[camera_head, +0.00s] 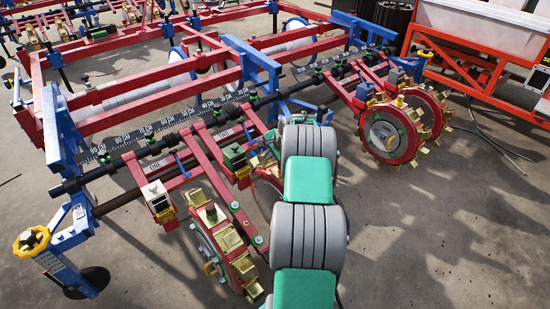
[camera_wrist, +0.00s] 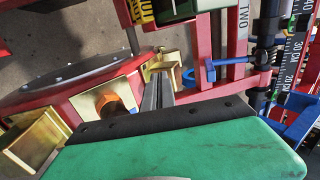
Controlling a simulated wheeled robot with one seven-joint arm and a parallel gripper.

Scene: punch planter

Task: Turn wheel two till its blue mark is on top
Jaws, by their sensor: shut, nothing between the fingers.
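Wheel two is a red wheel rim (camera_wrist: 70,92) with gold cups, at the left of the wrist view. The "TWO" label (camera_wrist: 243,20) is on the red arm above right of it. My gripper (camera_wrist: 158,82) is shut and empty, with its grey fingers beside a gold cup (camera_wrist: 168,62) at the rim; I cannot tell if they touch. An orange bolt (camera_wrist: 112,104) sits in a nearer gold piece. In the head view my arm hides the gripper and most of wheel two.
Wheel one (camera_head: 228,250) stands left of my arm, and another gold-cupped wheel (camera_head: 390,135) stands to the right. The red and blue frame with its scale bar (camera_head: 150,131) crosses behind. Concrete floor (camera_head: 450,240) is clear at right.

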